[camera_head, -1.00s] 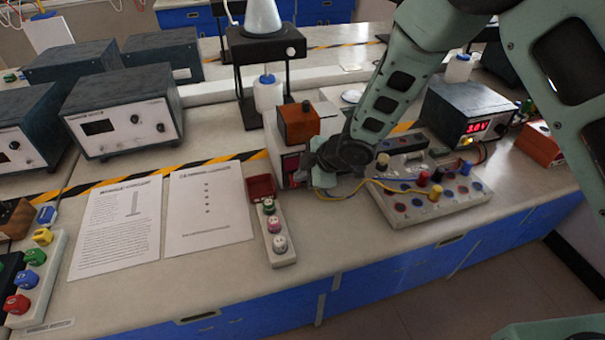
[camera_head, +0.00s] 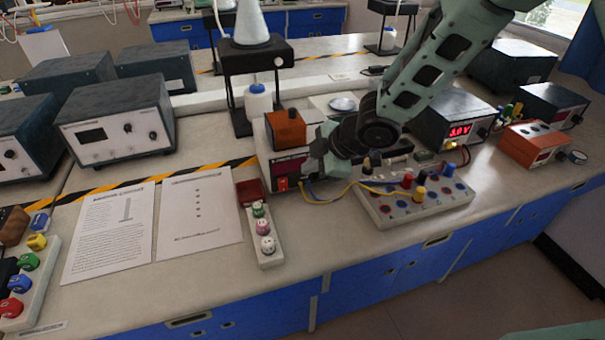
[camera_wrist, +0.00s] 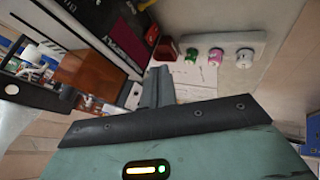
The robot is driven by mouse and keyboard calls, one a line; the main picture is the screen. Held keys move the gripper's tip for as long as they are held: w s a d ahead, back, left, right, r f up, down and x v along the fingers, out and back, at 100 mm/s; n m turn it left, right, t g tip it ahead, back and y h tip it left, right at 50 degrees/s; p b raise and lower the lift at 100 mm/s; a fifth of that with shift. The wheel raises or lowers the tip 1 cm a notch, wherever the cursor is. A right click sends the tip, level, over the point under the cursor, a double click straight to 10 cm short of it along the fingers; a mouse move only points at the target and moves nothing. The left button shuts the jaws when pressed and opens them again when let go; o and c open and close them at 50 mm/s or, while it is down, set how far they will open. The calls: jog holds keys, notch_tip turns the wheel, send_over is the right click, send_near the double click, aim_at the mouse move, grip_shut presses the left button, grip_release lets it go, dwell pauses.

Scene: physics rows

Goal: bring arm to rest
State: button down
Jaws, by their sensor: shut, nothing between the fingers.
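My gripper (camera_head: 318,158) is shut and empty. In the head view it is above the bench, in front of the white instrument box (camera_head: 283,170) with a red switch and close to its right side. I cannot tell whether it touches the box. The arm reaches in from the upper right. In the wrist view the closed fingers (camera_wrist: 158,88) point towards the box (camera_wrist: 112,30) and the sheets of paper.
A terminal board (camera_head: 415,203) with coloured plugs and wires stands right of my gripper. A strip with several knobs (camera_head: 262,232) lies to the left. A power supply (camera_head: 455,118) and an orange box (camera_head: 535,143) stand right. Papers (camera_head: 200,215) lie left.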

jog(key=shift+s+d+r, duration=0.1)
jog(key=shift+d+r, duration=0.15)
jog(key=shift+r, duration=0.3)
jog(key=s+d+r+m+g+h, duration=0.1)
jog(key=s+d+r+m+h, duration=0.1)
jog(key=s, duration=0.8)
jog(key=s+d+r+m+g+h, duration=0.2)
jog(key=s+d+r+m, duration=0.2)
jog(key=s, duration=0.6)
jog(key=s+d+r+m+g+h, duration=0.1)
jog(key=s+d+r+m, duration=0.2)
jog(key=s+m, duration=0.3)
jog(key=s+r, duration=0.1)
jog(key=s, duration=0.3)
jog(key=shift+d+h, duration=0.25)
jog(key=shift+h, duration=0.15)
